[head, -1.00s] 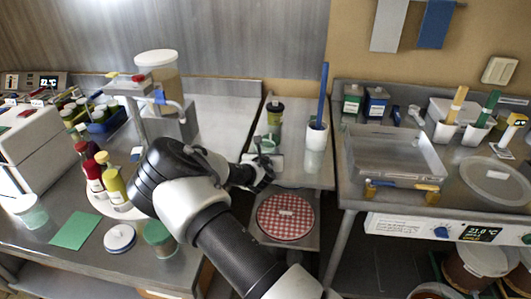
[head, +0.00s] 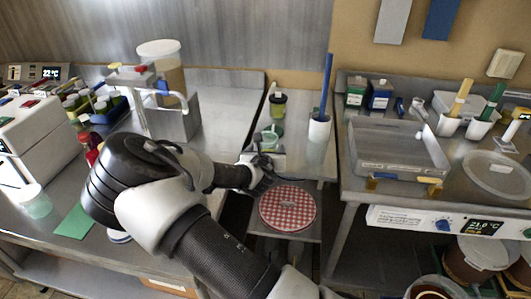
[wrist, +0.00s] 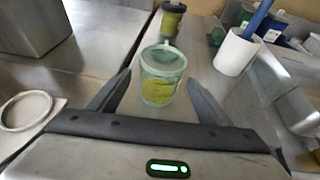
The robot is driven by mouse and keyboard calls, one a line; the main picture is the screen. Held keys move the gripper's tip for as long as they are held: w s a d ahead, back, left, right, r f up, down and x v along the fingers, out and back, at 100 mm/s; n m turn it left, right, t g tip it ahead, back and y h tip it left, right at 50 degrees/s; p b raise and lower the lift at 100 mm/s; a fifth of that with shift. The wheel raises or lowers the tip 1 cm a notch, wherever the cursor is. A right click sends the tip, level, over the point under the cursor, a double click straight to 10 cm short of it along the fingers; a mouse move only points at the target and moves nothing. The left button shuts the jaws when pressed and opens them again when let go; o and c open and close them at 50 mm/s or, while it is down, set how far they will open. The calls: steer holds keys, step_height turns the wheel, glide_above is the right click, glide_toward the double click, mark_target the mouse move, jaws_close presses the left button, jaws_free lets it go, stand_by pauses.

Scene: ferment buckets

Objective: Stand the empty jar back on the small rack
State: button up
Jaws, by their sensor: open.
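In the wrist view my gripper (wrist: 158,82) is open, with one dark finger on each side of the jar and visible gaps to both. I cannot pick out the small rack for certain; a pale ring-shaped part (wrist: 27,110) lies left of my gripper in the wrist view.
A dark-lidded jar (head: 277,103) stands behind the green jar. A white cup (head: 319,129) with a blue stick stands to the right. A metal block (wrist: 32,25) is at the left. A red checked round mat (head: 287,209) lies in front, lower down.

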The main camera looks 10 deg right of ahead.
mark_target(268, 149)
steer(key=v, duration=0.3)
steer(key=shift+s+a+r, duration=0.1)
steer(key=shift+s+r, duration=0.1)
steer(key=shift+s, duration=0.15)
steer(key=shift+s+m, duration=0.25)
steer(key=shift+m, duration=0.05)
steer(key=s+d+m+g, duration=0.5)
steer(key=s+m, duration=0.4)
steer(key=m, duration=0.6)
steer(key=s+r+m+g+y, duration=0.1)
steer(key=s+r+m, duration=0.8)
steer(key=s+r, duration=0.2)
steer(key=s+a+r+m+g+y, duration=0.1)
steer(key=s+r+m, duration=0.7)
steer(key=s, duration=0.8)
step_height(268, 149, up, 3)
steer(key=shift+a+f+m+g+y, duration=0.1)
steer(key=shift+a+m+g+y, duration=0.2)
steer(key=shift+a+m+y, duration=0.15)
steer(key=shift+d, duration=0.1)
